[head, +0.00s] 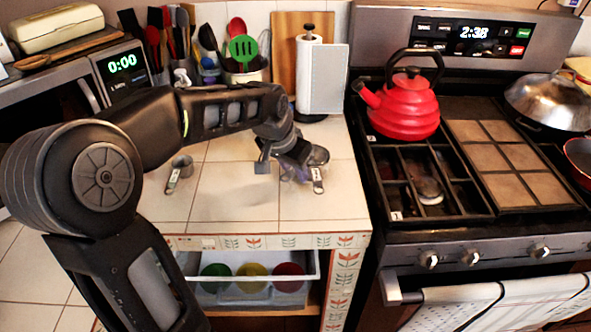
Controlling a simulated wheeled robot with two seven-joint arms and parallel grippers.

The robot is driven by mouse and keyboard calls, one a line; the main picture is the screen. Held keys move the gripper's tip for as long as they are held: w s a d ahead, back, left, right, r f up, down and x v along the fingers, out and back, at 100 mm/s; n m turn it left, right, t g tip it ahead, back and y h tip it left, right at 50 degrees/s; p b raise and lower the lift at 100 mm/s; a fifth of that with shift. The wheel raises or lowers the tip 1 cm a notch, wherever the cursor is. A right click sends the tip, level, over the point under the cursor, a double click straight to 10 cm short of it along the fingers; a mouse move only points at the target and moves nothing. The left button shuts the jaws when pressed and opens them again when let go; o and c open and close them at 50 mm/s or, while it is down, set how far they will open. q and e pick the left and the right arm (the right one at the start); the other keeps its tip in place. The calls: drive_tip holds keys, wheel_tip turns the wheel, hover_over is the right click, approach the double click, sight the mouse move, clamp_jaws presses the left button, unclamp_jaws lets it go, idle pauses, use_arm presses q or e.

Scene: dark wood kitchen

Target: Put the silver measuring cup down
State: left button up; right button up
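A silver measuring cup (319,155) is on the right part of the tiled counter (230,205), with its labelled handle pointing toward the front edge. A second silver measuring cup (182,163) stands on the counter further left, its handle also toward the front. My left gripper (281,170) is over the counter, just left of the right-hand cup and very close to it. Its fingers look spread apart, with nothing clear between them. Whether it touches the cup is hard to tell. My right gripper is not in view.
A paper towel roll (322,78), a utensil crock (245,72) and a wooden board (290,35) stand at the back. A red kettle (403,105) is on the stove to the right. A drawer with coloured bowls (250,287) is open below. The counter's front middle is clear.

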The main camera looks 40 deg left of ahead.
use_arm(q)
drive_tip(key=shift+r, duration=0.15)
drive_tip(key=v, duration=1.2)
drive_tip(key=shift+s, duration=0.1)
idle(0.7)
